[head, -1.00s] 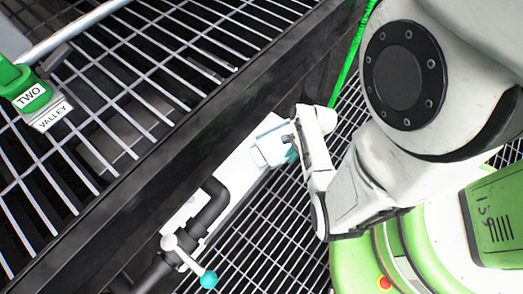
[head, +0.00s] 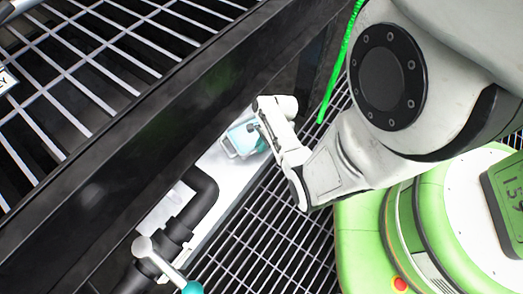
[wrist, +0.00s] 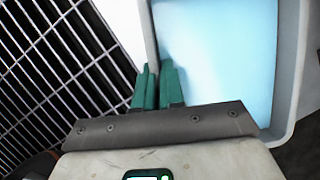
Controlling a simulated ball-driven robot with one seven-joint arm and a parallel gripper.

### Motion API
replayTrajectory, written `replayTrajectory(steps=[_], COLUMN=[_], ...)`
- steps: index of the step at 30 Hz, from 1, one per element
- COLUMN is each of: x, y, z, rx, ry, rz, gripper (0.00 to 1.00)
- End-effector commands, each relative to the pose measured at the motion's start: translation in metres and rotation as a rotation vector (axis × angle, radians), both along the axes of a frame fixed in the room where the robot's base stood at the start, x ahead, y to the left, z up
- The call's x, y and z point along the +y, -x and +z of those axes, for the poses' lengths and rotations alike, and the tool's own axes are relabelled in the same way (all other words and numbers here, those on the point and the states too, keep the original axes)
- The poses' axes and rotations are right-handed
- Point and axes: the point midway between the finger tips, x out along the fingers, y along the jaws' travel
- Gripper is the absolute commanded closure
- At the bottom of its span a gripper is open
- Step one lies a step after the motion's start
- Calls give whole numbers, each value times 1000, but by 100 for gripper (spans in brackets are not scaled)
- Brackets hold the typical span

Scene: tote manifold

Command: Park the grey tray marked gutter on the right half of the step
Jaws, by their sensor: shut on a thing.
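A small pale tray with a light blue inside (head: 240,138) shows in the head view, at the upper right part of a whitish step (head: 222,185). I cannot tell whether it rests on the step or hangs just above it. No marking on it is readable. In the wrist view the tray's grey rim (wrist: 300,60) and blue inside fill the upper right. My gripper (wrist: 159,75) is shut on the tray's near left wall, one green finger on each side. In the head view my gripper (head: 262,137) is at the tray's right side, partly hidden by my wrist.
A black pipe (head: 205,195) with a teal-tipped valve handle (head: 190,286) occupies the step's lower left part. A dark beam (head: 150,130) runs along its upper left side, with metal grating beyond. More grating (head: 265,235) lies to the right. A green cable (head: 340,65) hangs at the top.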

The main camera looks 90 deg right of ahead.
Motion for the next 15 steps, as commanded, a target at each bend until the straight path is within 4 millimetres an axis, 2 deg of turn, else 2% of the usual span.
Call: replayTrajectory(steps=[1, 4, 15], x=[1, 1, 1], y=[1, 1, 1], z=[-14, -23, -25], rx=[1, 1, 1], ry=[-3, -1, -1], rz=[-2, -1, -1], gripper=[100, 100, 100])
